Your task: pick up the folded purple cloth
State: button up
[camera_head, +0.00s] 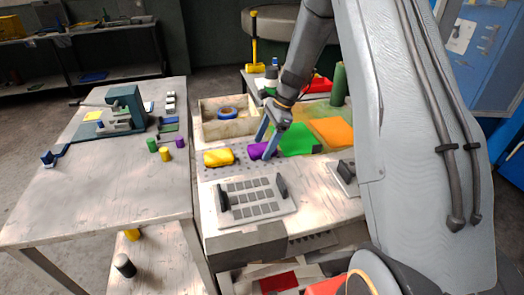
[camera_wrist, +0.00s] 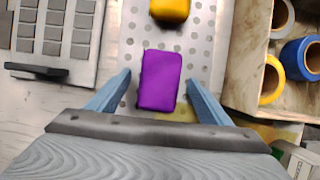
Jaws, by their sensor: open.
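The folded purple cloth (camera_wrist: 160,82) lies on a perforated metal plate (camera_wrist: 203,30), and in the head view (camera_head: 262,150) it shows beside my gripper's fingers. My gripper (camera_wrist: 160,82) is open and empty, with one blue finger on each side of the cloth in the wrist view. I see a gap between each finger and the cloth; I cannot tell the height above the plate. In the head view my gripper (camera_head: 266,136) hides part of the cloth.
A folded yellow cloth (camera_head: 219,157) lies left of the purple one, and a green sheet (camera_head: 299,140) lies right. A wooden box (camera_head: 205,132) with tape rolls stands behind. A die plate with dark handles (camera_head: 254,212) lies in front. A second table (camera_head: 110,210) stands left.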

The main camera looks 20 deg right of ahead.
aim_at(264, 146)
jog(key=shift+f, duration=0.25)
dwell(0.4)
jog(key=c, duration=1.2)
notch_tip(264, 146, up, 11)
jog(key=shift+f+b, duration=0.2)
jog(key=shift+b, duration=1.05)
jog(key=shift+c, duration=0.2)
jog(key=o, duration=0.5)
jog(key=shift+c, duration=1.5)
